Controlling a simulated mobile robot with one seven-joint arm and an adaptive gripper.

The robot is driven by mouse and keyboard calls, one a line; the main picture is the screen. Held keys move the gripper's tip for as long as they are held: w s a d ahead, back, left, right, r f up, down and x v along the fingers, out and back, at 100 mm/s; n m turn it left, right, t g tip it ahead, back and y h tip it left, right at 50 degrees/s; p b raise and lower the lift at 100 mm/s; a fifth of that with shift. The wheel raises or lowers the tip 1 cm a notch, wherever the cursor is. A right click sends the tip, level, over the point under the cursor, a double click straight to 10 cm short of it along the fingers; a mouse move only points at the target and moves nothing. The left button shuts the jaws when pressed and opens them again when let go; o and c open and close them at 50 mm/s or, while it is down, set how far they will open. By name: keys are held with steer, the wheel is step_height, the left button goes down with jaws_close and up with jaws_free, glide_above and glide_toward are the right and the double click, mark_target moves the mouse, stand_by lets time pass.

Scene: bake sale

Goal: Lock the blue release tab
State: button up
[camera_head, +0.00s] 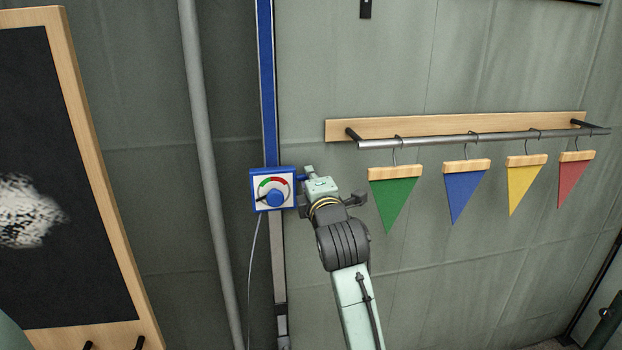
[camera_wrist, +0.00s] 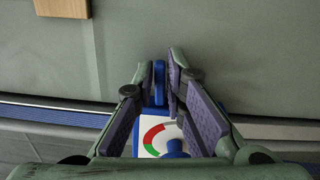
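The blue release tab (camera_wrist: 159,83) sticks out from the side of a blue box (camera_head: 252,190) with a white face, a red-and-green dial and a blue knob (camera_head: 275,198). In the head view the tab (camera_head: 302,178) shows at the box's right side, partly hidden by my gripper (camera_head: 306,185). In the wrist view the tab stands between the fingertips of my gripper (camera_wrist: 160,75), one finger on each side. Narrow gaps seem to show beside the tab, so the fingers are partly open around it. The dial face (camera_wrist: 152,139) shows between the finger bases.
The box sits on a vertical blue-and-grey rail (camera_head: 267,90) on the wall. A grey pipe (camera_head: 203,150) and a framed blackboard (camera_head: 70,110) are to the left. To the right, a rod (camera_head: 440,138) holds several pennants, the green one (camera_head: 394,200) nearest my gripper.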

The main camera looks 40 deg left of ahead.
jaws_close()
steer(key=shift+f+m, duration=0.25)
steer(key=shift+m, duration=0.45)
steer(key=shift+o, duration=2.4)
jaws_free()
